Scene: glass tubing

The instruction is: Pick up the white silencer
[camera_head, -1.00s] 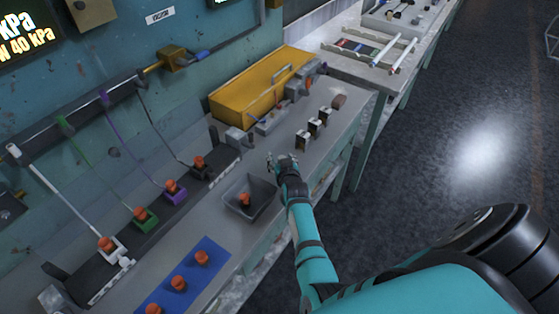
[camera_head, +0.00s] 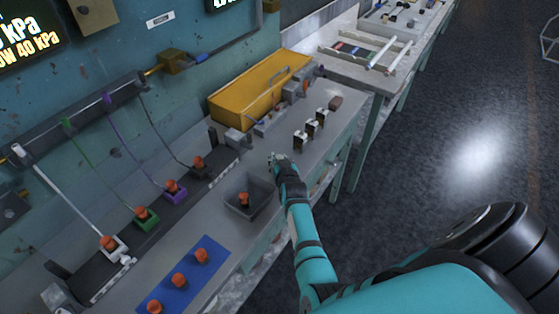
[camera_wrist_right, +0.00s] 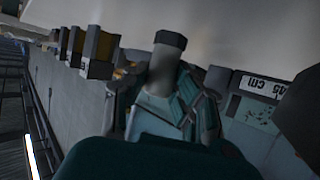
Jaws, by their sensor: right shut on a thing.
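My right gripper (camera_head: 277,160) is over the grey bench, between the grey tray and a row of small black-and-white pieces. In the right wrist view its teal fingers (camera_wrist_right: 165,110) are shut around a pale, cylindrical piece with a dark cap, which looks like the white silencer (camera_wrist_right: 160,72). The piece stands up out of the fingers, and its lower part is hidden between them. In the head view it is too small to make out clearly. I cannot tell whether it touches the bench. My left gripper is not in view.
A grey tray (camera_head: 233,187) with an orange-topped piece (camera_head: 244,199) stands left of the gripper. Several small black-and-white pieces (camera_head: 311,127) stand to its right, near a yellow case (camera_head: 236,98). A blue mat (camera_head: 217,247) with orange-topped pieces lies at the near end.

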